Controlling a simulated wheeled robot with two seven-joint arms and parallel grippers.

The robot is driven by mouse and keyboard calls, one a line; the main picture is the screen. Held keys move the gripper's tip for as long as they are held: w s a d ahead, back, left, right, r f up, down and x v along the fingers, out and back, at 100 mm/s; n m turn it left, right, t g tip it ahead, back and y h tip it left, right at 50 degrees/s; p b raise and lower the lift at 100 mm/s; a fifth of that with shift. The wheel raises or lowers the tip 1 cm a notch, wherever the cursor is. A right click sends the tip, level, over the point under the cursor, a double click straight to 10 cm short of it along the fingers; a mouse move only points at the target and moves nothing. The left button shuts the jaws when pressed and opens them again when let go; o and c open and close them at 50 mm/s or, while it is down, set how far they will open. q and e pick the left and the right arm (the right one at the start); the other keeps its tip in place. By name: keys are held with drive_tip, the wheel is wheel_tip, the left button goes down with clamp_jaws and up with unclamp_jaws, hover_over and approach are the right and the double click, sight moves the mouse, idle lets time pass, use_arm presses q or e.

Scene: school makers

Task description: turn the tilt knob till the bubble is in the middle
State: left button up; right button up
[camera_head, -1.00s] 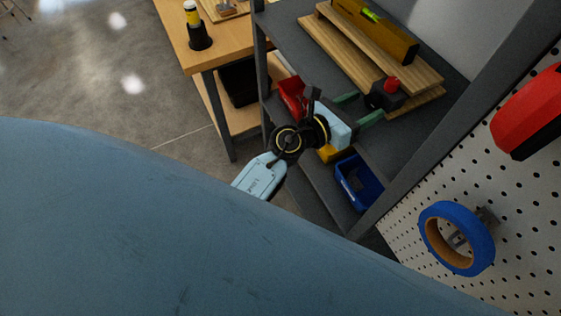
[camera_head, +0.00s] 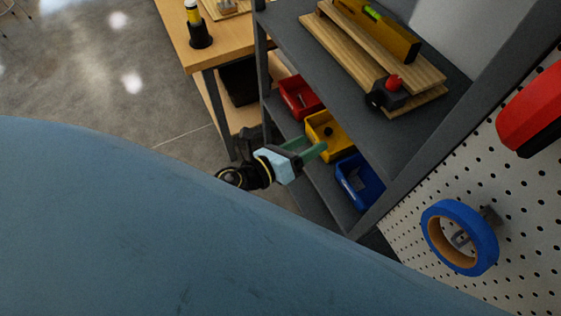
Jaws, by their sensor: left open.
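The tilt knob (camera_head: 393,83) is red and sits on a black block at the near end of a wooden tilting board (camera_head: 350,42) on the grey shelf. A yellow spirit level (camera_head: 398,37) lies on the board, with a green vial (camera_head: 372,12) at the picture's top edge. The bubble is too small to make out. My left gripper (camera_head: 311,148) has green fingers, is open and empty, and is below and left of the knob, clear of it, in front of the bins. My right gripper is not in view.
Red (camera_head: 298,100), yellow (camera_head: 320,124) and blue (camera_head: 350,190) bins stand on the lower shelf. A pegboard (camera_head: 400,215) at right holds blue tape (camera_head: 485,245) and a red item (camera_head: 530,110). A wooden bench (camera_head: 180,25) stands at upper left.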

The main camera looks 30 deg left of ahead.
use_arm(q)
drive_tip(key=s+a+f+n+g+y, duration=0.1)
drive_tip(key=s+a+f+n+y, duration=0.1)
drive_tip(key=f+n, duration=0.4)
drive_tip(key=s+a+f+n+g+y, duration=0.1)
drive_tip(key=f+n, duration=0.4)
drive_tip(key=f, duration=0.6)
drive_tip(key=shift+s+a+n+g+y, duration=0.3)
drive_tip(key=shift+s+a+n+y, duration=0.15)
drive_tip(key=shift+a, duration=0.2)
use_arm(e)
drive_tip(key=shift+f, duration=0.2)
